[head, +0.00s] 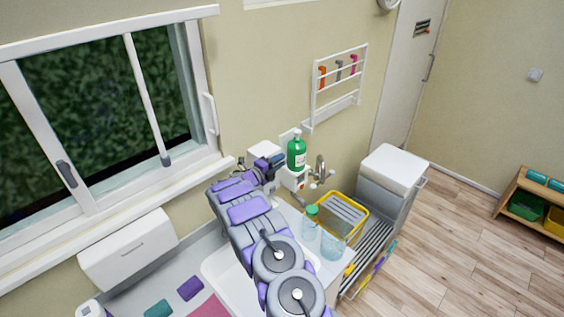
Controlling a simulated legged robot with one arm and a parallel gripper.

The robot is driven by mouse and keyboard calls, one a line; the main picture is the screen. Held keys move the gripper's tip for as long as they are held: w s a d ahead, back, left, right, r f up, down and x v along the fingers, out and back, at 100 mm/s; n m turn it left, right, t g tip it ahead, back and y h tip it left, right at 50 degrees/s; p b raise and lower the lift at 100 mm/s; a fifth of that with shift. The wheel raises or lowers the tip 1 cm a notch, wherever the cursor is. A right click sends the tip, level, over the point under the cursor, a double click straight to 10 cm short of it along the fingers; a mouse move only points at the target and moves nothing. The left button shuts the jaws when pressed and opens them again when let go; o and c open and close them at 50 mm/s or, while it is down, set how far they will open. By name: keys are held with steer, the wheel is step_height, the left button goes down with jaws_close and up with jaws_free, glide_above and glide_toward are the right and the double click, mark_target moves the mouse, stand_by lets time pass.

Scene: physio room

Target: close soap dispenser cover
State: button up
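The soap dispenser (293,180) is a small white unit on the wall above the counter. A green bottle (296,155) with a white label stands upright in it. A white, box-like part (265,148), which looks like its cover, sits to the left of the bottle. It appears swung away from the bottle, so the bottle is exposed. My gripper (274,163) is at the end of my purple and grey arm, just left of the bottle and close to the white part. I cannot tell whether they touch. The fingers are too small and overlapped to read.
A tap (319,172) is right of the dispenser. A yellow-rimmed rack (343,212), a clear container (334,246) and a green-lidded jar (311,222) stand on the counter. A white-lidded bin (394,170) is beyond. A wall rack (338,84) hangs above.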

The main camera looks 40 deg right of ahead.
steer(key=shift+o, duration=1.2)
steer(key=shift+w+a, duration=0.1)
steer(key=shift+a, duration=0.15)
steer(key=shift+s+d+r, duration=0.1)
steer(key=shift+s+r, duration=0.1)
steer(key=s+a+b, duration=0.1)
steer(key=a, duration=1.6)
steer(key=shift+s+a, duration=0.15)
steer(key=shift+a, duration=0.2)
